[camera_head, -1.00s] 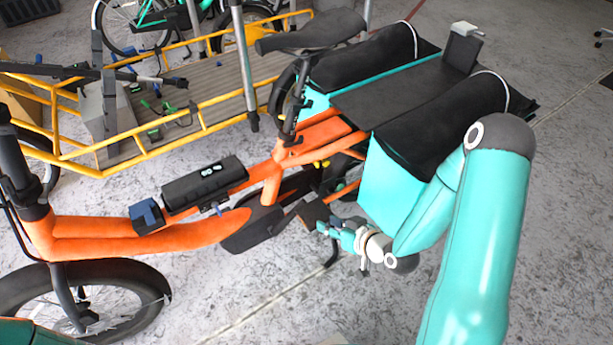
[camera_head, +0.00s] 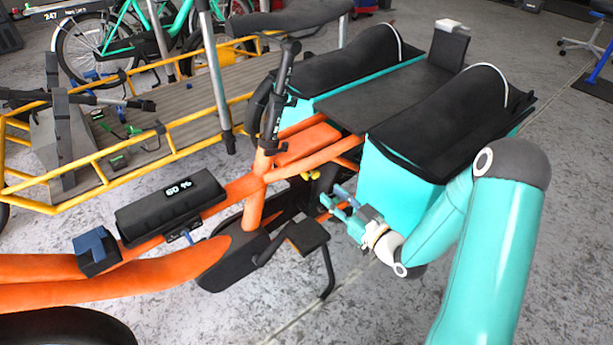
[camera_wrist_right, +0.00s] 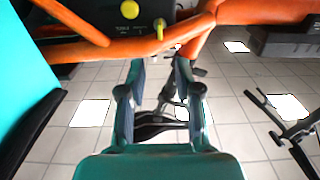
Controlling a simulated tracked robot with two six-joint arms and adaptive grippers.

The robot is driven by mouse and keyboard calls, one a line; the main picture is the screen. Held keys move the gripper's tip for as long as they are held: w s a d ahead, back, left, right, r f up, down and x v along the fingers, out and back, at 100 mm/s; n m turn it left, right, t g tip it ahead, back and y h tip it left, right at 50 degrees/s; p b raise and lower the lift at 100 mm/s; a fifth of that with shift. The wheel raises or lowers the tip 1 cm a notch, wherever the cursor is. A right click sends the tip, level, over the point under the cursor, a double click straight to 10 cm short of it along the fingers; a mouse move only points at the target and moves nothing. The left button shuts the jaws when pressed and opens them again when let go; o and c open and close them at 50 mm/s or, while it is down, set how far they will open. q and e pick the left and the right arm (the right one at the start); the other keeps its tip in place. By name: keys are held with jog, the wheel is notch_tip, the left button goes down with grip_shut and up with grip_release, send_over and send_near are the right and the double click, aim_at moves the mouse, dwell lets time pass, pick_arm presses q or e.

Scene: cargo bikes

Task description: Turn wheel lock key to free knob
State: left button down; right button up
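The orange cargo bike (camera_head: 262,185) stands in front of me. A round yellow knob (camera_wrist_right: 129,9) sits on a dark part at the top of the right wrist view, with a small yellow key-like piece (camera_wrist_right: 160,28) to its right. Yellow also shows small under the frame in the head view (camera_head: 310,175), too small there to separate knob from key. My right gripper (camera_head: 338,200) is open and empty beside the bike's lower rear frame. In the right wrist view its two fingers (camera_wrist_right: 160,68) point toward the orange tube, below the yellow piece and apart from it. My left gripper is out of view.
Black-topped teal panniers (camera_head: 395,185) stand close to my right arm. A pedal (camera_head: 307,236) and crank stick out low, left of the gripper. A black battery pack (camera_head: 170,207) sits on the frame. A yellow cargo bike (camera_head: 180,122) stands behind. Floor at lower right is clear.

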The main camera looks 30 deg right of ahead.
aim_at(308, 175)
jog(key=w, duration=0.3)
jog(key=w+b, duration=0.1)
jog(key=w, duration=0.3)
jog(key=w+a, duration=0.1)
jog(key=w, duration=0.2)
jog(key=shift+w, duration=0.25)
jog(key=shift+d, duration=0.1)
grip_shut()
